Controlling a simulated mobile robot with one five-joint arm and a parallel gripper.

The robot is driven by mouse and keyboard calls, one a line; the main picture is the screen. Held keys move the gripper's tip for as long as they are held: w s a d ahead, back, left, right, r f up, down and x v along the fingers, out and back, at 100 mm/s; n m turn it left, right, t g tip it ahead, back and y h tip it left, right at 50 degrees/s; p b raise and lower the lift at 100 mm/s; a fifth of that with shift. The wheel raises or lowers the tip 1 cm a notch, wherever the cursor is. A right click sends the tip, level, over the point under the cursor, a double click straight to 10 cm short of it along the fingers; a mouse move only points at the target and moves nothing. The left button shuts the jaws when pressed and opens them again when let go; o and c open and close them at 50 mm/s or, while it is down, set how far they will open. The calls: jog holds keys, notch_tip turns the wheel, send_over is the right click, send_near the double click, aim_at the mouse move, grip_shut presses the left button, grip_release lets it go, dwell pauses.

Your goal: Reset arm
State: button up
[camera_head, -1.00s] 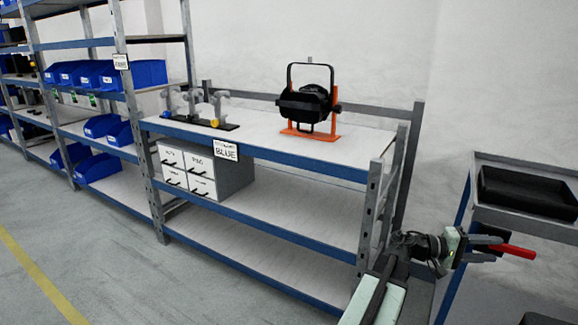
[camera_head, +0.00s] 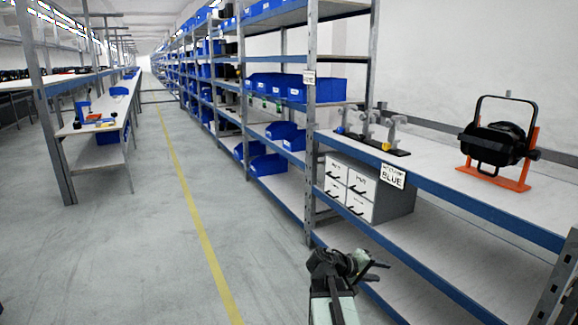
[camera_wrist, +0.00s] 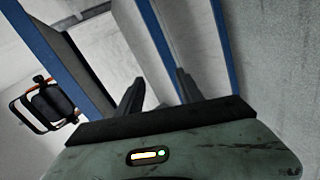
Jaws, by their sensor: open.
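My gripper (camera_head: 381,271) is at the lower middle of the head view, on my folded arm. It is in front of the blue-edged shelf rack and below its top shelf. In the wrist view its two dark fingers (camera_wrist: 158,90) stand apart with nothing between them. The par can (camera_head: 497,146), a black lamp with a yoke on an orange stand, sits on the top shelf at the right, well away from my gripper. The lamp also shows tilted at the left of the wrist view (camera_wrist: 50,105).
The rack's top shelf (camera_head: 440,163) also bears a row of grey clamps (camera_head: 375,135). A white drawer unit (camera_head: 350,188) stands below, near a "BLUE" sign (camera_head: 391,177). Blue bins (camera_head: 290,88) fill racks farther back. A workbench (camera_head: 105,125) is at the left. The aisle floor (camera_head: 130,240) is clear.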

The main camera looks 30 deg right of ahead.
jog(key=w+a+f+n+t+y, duration=0.1)
jog(key=w+a+f, duration=0.1)
jog(key=w+a, duration=0.35)
jog(key=w+a+f+n+t+y, duration=0.1)
jog(key=w+a+f, duration=0.1)
jog(key=a, duration=0.6)
jog(key=s+a+f+y, duration=0.1)
jog(key=a+f+y, duration=0.25)
jog(key=a, duration=0.75)
jog(key=s+a+f+n+y, duration=0.1)
jog(key=a+f+y, duration=0.25)
jog(key=a, duration=0.75)
jog(key=s+a+f+y, duration=0.15)
jog(key=a+y, duration=0.25)
jog(key=a, duration=0.7)
notch_tip(320, 180, up, 34)
jog(key=w+p, duration=0.1)
jog(key=p, duration=3.4)
jog(key=shift+d+r+g, duration=0.2)
jog(key=shift+g, duration=0.1)
jog(key=shift+c, duration=0.8)
